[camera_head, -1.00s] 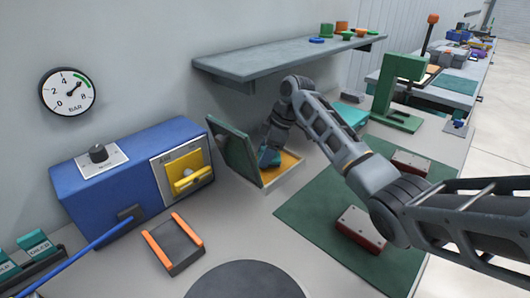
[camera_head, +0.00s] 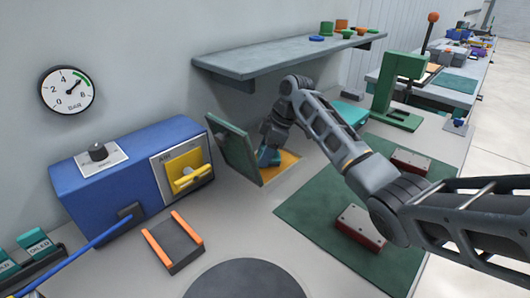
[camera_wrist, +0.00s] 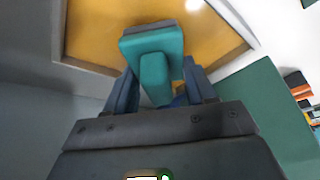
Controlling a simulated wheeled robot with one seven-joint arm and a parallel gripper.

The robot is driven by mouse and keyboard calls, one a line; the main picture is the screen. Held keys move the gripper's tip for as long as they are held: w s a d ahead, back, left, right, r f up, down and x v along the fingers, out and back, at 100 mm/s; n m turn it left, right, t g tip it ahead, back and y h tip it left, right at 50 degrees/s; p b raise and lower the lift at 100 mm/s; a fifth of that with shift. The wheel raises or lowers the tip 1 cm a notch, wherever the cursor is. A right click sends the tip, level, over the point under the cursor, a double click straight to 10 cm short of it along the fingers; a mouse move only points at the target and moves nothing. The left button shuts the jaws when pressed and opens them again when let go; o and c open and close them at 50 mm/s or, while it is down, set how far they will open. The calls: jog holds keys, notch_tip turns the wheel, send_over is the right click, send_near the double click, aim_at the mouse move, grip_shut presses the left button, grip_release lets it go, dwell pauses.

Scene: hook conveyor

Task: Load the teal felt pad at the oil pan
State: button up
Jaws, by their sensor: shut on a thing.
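My gripper (camera_wrist: 160,92) is shut on the grip of a teal pad (camera_wrist: 152,46). The pad has a teal body with a dark grey edge at its far side. In the wrist view it is over the yellow-orange floor of the oil pan (camera_wrist: 222,48); I cannot tell whether it touches. In the head view, the pan (camera_head: 284,171) is a shallow open box with its green lid (camera_head: 233,146) raised at the left. My gripper (camera_head: 268,157) reaches into it beside the lid, with the teal pad partly hidden there.
A blue machine (camera_head: 108,180) with a yellow front piece stands left of the pan. A grey shelf (camera_head: 265,60) overhangs behind. A green mat (camera_head: 330,238) with red-sided blocks lies to the right, and a green press (camera_head: 400,92) stands beyond. A grey-orange holder (camera_head: 173,242) lies in front.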

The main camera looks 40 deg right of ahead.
aim_at(262, 146)
jog(key=shift+f, duration=0.4)
dwell(1.4)
jog(key=shift+r, duration=0.15)
notch_tip(262, 146, up, 5)
jog(key=p, duration=0.4)
jog(key=shift+r, duration=0.95)
jog(key=shift+s, duration=0.1)
